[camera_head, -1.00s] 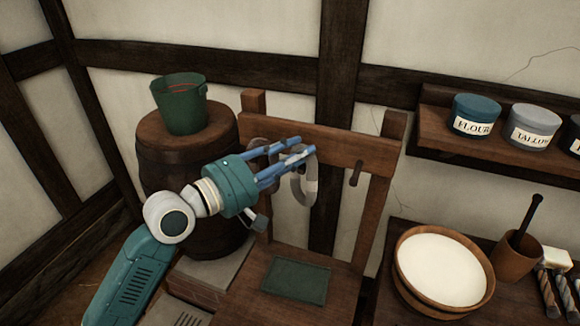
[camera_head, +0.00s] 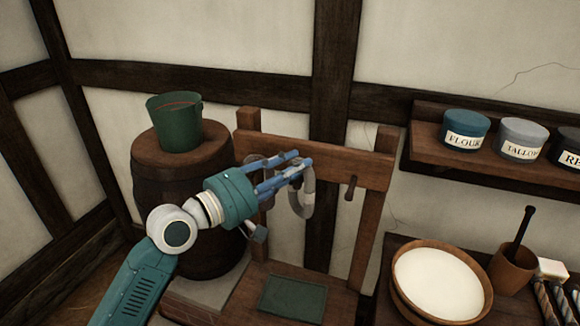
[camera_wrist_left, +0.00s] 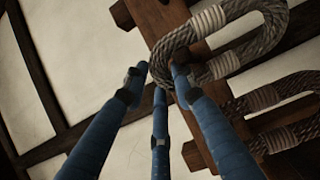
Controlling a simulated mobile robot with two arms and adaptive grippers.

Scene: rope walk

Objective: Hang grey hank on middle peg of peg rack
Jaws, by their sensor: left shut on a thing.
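The grey hank (camera_head: 307,200), a loop of rope with pale bindings, hangs from the fingers of my left gripper (camera_head: 297,163) in front of the peg rack (camera_head: 368,166). My left gripper is shut on it. In the left wrist view the hank (camera_wrist_left: 267,38) lies at the fingertips (camera_wrist_left: 160,80), across the rack's dark board (camera_wrist_left: 158,22). The rack's right peg (camera_head: 350,187) is bare. The middle peg is hidden behind the hank and fingers, so I cannot tell whether the loop is around it. My right gripper is out of view.
Another rope hank (camera_wrist_left: 290,92) hangs lower right in the left wrist view. A barrel (camera_head: 185,205) with a green bucket (camera_head: 175,125) stands left of the rack. Right are a shelf with tins (camera_head: 465,130) and a table with a bowl (camera_head: 438,285).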

